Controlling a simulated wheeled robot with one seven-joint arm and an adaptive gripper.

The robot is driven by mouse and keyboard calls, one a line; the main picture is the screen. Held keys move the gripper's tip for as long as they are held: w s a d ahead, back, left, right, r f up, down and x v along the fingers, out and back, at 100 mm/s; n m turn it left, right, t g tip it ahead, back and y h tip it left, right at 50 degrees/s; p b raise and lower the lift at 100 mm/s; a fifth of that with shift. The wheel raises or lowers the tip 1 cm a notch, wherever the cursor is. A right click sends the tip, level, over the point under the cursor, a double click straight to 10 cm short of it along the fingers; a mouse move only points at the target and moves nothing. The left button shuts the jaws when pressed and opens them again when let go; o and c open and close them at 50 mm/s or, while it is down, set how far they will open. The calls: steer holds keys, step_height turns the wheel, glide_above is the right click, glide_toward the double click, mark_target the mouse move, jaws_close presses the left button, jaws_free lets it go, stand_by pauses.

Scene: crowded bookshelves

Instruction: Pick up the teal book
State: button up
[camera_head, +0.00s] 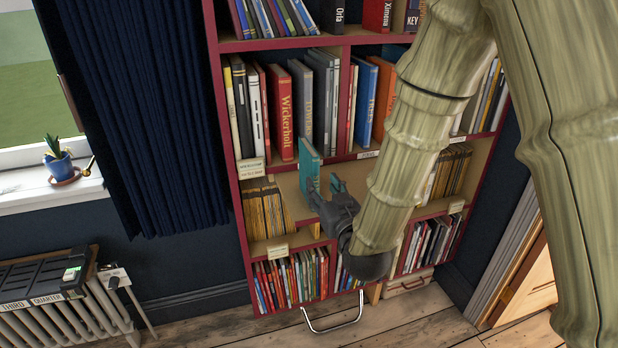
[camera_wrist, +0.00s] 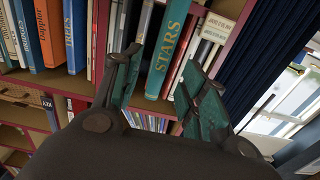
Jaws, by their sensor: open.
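My gripper (camera_head: 324,186) is open just in front of the book's lower part in the head view. In the wrist view the open fingers (camera_wrist: 158,78) have the spine between them, with the left finger close to its left edge. I cannot tell if either finger touches it. The book's lower part is partly hidden by my gripper in the head view.
A red-framed bookshelf (camera_head: 226,120) is packed with books. A blue curtain (camera_head: 150,110) hangs to the left. Shelf boards and edges lie close below my gripper.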

mark_target(317, 176)
steer(key=shift+w+a+r, duration=0.15)
steer(key=shift+w+r, duration=0.15)
steer(key=shift+r, duration=0.05)
steer(key=p+x, duration=0.1)
steer(key=x, duration=0.3)
steer(key=shift+w+a+p, duration=0.1)
steer(key=shift+w+p, duration=0.2)
steer(key=shift+w, duration=0.1)
steer(key=p+x, duration=0.2)
steer(key=x, duration=0.3)
steer(key=shift+r, duration=0.2)
steer(key=shift+w+a+f+p, duration=0.1)
steer(key=shift+w+p, duration=0.15)
steer(key=shift+p, duration=0.05)
jaws_close()
